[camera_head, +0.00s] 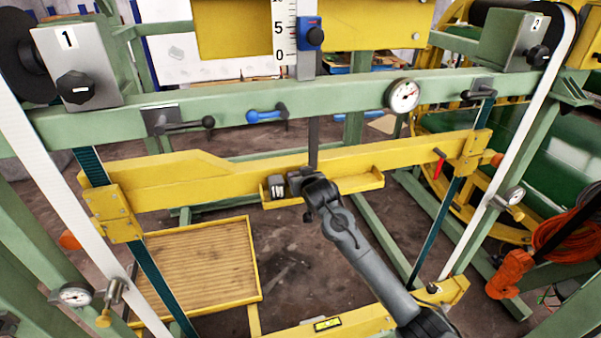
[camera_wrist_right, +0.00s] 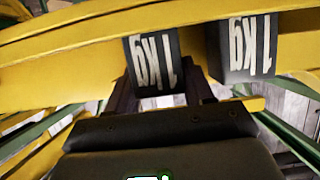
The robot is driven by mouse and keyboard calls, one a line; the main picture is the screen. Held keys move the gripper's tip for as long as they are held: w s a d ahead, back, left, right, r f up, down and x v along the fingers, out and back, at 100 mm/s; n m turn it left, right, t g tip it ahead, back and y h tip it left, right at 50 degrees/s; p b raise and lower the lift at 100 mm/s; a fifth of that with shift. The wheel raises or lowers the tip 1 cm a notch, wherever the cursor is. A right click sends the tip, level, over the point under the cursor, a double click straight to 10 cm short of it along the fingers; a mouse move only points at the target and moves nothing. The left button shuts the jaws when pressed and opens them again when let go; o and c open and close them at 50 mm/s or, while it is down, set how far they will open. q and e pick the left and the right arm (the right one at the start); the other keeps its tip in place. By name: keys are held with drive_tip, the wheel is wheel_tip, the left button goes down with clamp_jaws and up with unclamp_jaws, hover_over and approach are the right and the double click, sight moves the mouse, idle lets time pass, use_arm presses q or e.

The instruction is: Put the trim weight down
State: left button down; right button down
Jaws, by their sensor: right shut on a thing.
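My right gripper (camera_head: 305,184) reaches in from the lower right to the small yellow tray (camera_head: 358,185) on the front of the yellow beam. In the right wrist view its fingers (camera_wrist_right: 160,88) are shut on a dark trim weight (camera_wrist_right: 155,65) with a white 1kg label, seen upside down. A second 1kg weight (camera_wrist_right: 242,48) is close beside it, outside the fingers; it also shows in the head view (camera_head: 277,187) at the tray's left end. I cannot tell whether the held weight touches the tray floor. My left gripper is out of view.
The tray's right part is bare. The yellow beam (camera_head: 400,155) hangs between two dark belts under a green crossbar (camera_head: 330,92) with a round gauge (camera_head: 402,95). A slatted yellow platform (camera_head: 200,265) lies lower left. A red lever (camera_head: 439,163) is at the beam's right.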

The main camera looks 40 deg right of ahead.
drive_tip(key=shift+r, duration=0.1)
drive_tip(key=shift+c, duration=2.1)
unclamp_jaws()
drive_tip(key=shift+s+a+r, duration=0.1)
drive_tip(key=shift+s+a, duration=0.05)
drive_tip(key=shift+s, duration=0.2)
drive_tip(key=b+v, duration=0.2)
drive_tip(key=v, duration=0.8)
drive_tip(key=s+a+f+n+g+y, duration=0.2)
drive_tip(key=s+a+f, duration=0.4)
drive_tip(key=s+f, duration=0.3)
drive_tip(key=s+a+f+n+g+y, duration=0.1)
drive_tip(key=s+a+f+n+g, duration=0.1)
drive_tip(key=s+a+f, duration=0.65)
drive_tip(key=s+a+f+n+g+y, duration=0.1)
drive_tip(key=s+a+f+g, duration=0.1)
drive_tip(key=s+f, duration=0.3)
drive_tip(key=s+a+f+n+g+y, duration=0.1)
drive_tip(key=s+f, duration=0.4)
drive_tip(key=s, duration=0.7)
drive_tip(key=shift+s+a+n+g, duration=0.3)
drive_tip(key=shift+s+a+g, duration=0.1)
drive_tip(key=shift+a+g, duration=0.5)
